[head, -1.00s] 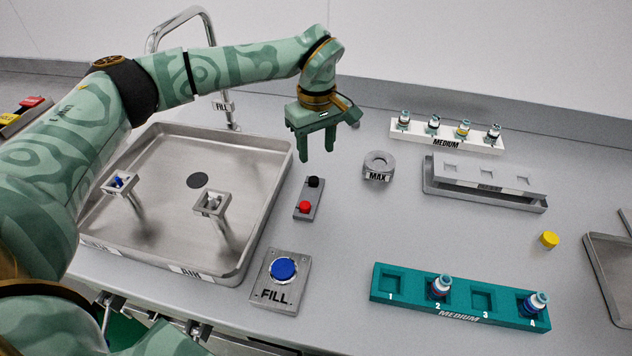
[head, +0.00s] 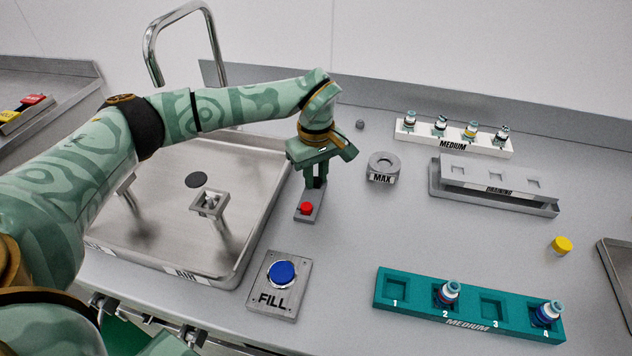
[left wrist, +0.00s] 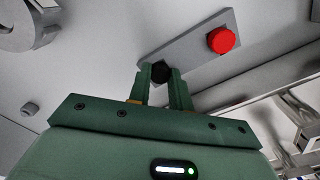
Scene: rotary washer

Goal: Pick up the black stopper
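The black stopper (left wrist: 160,72) shows in the left wrist view, at one end of a small grey holder (left wrist: 188,53). A red stopper (left wrist: 221,40) stands at the other end. My left gripper (head: 315,182) points down over the holder's far end. In the left wrist view its fingers (left wrist: 161,85) are close together, one on each side of the black stopper, and look shut on it. My right gripper is out of view.
A metal sink (head: 262,160) with a dark disc (head: 195,180) lies left. A FILL button (head: 282,274) stands in front, and a grey MAX ring (head: 383,168) to the right. A teal rack (head: 468,304) and white rack (head: 455,144) hold vials.

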